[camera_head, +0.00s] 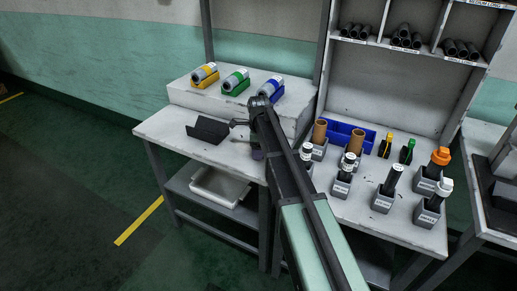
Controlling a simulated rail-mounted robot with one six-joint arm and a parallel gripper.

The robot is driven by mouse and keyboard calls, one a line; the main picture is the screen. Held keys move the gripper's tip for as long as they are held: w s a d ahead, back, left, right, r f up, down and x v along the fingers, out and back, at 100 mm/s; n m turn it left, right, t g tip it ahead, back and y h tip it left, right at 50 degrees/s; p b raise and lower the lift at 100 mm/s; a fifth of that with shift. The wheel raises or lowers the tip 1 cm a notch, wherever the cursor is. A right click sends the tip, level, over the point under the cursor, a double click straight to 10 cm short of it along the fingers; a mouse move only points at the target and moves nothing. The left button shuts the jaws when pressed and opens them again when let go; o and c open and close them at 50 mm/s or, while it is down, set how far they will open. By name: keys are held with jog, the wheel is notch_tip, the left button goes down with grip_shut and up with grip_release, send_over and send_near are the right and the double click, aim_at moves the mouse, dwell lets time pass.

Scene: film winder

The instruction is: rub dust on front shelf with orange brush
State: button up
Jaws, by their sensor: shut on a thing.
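My arm reaches in from the bottom and bends at its far end above the left part of the workbench. My gripper (257,150) is mostly hidden behind the arm, low over the bench top beside the raised white step. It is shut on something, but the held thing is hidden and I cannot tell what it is. I cannot make out an orange brush with certainty. An orange-topped item (440,157) stands in a grey holder at the right. A yellow-orange item (385,146) stands further back. The white step (225,109) carries several coloured cradles. Dust is too small to make out.
A dark angled tray (207,130) lies left of the gripper. A blue bin (345,137), brown cylinders and several grey holders crowd the right of the bench. A white tray (218,187) sits on the lower shelf. The bench's front left corner is clear.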

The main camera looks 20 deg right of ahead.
aim_at(235, 140)
jog(key=shift+w+a, duration=4.15)
jog(key=shift+w, duration=0.15)
jog(key=shift+w+d, duration=0.25)
jog(key=shift+w, duration=0.05)
jog(key=shift+w+d, duration=0.1)
jog(key=shift+d, duration=0.15)
jog(key=shift+s+d, duration=4.2)
jog(key=shift+s, duration=0.1)
jog(key=shift+w+d, duration=0.45)
jog(key=shift+w+a, duration=4.2)
jog(key=shift+w, duration=0.15)
notch_tip(235, 140, up, 6)
jog(key=p, duration=0.6)
